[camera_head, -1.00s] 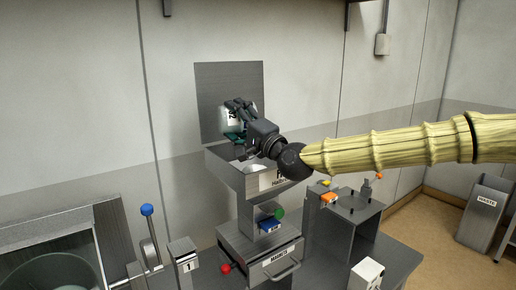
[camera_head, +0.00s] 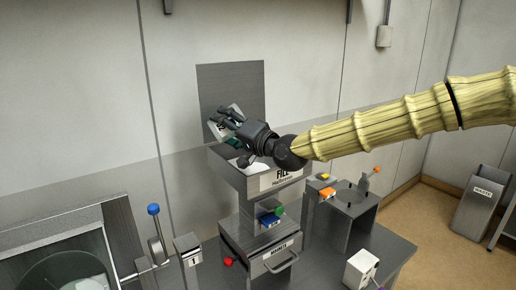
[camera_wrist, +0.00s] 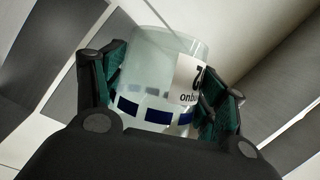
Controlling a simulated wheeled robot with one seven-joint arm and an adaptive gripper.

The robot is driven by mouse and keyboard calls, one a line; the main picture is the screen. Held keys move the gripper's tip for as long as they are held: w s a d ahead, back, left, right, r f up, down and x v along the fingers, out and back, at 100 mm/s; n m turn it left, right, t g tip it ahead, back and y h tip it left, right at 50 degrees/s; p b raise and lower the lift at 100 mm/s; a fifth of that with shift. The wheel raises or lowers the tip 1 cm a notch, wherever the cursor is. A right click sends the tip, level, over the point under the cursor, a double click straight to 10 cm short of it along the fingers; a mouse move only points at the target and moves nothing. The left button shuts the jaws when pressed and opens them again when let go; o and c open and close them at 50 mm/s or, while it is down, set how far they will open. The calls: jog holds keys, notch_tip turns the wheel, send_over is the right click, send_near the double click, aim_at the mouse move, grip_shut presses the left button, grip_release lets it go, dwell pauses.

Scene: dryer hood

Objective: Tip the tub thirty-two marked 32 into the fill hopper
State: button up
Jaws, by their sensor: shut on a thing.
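My gripper (camera_head: 226,122) is shut on a clear tub (camera_wrist: 150,75) with a white label and a band of dark blue blocks. In the wrist view the tub sits between the two green-padded fingers; only part of the label's print shows. In the head view the tub (camera_head: 216,131) is tilted and partly hidden by the fingers, above the left back part of the fill hopper. The fill hopper (camera_head: 283,178) is a grey open box with a FILL label. A pale patch shows inside it, but I cannot tell what it is.
A grey upright panel (camera_head: 245,88) stands behind the hopper. Below is a drawer (camera_head: 272,262) with a handle and a red knob. A blue-knobbed lever (camera_head: 154,225) stands left, a small stand (camera_head: 348,205) right. A waste bin (camera_head: 482,208) is on the floor at far right.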

aim_at(215, 133)
jog(key=shift+s+r+n, duration=0.15)
jog(key=shift+r+n, duration=0.15)
jog(key=shift+n, duration=0.1)
jog(key=shift+p, duration=0.35)
jog(key=shift+a+n+h, duration=0.15)
jog(key=shift+n+h, duration=0.15)
jog(key=shift+n, duration=0.3)
jog(key=shift+w+f+n+g+h, duration=0.2)
jog(key=shift+f+n+g+h, duration=0.1)
jog(key=shift+f+n+g, duration=0.25)
jog(key=shift+a+r+n+h+p, duration=0.1)
jog(key=shift+r+n+h+p, duration=0.25)
jog(key=shift+n, duration=0.4)
jog(key=shift+s+a+f+n+h, duration=0.15)
jog(key=shift+a+f+n+h, duration=0.15)
jog(key=shift+a+f, duration=0.15)
jog(key=shift+s+a+f+n+g+h+b, duration=0.15)
jog(key=shift+a+f+n+g+h+b, duration=0.1)
jog(key=shift+a+f+n+h+b, duration=0.55)
jog(key=shift+a+r+n+h+p, duration=0.15)
jog(key=shift+r+n+h+p, duration=0.15)
jog(key=shift+n, duration=0.4)
jog(key=shift+a+f+n+h+b, duration=0.35)
jog(key=shift+f+n+h, duration=0.1)
jog(key=shift+n, duration=0.15)
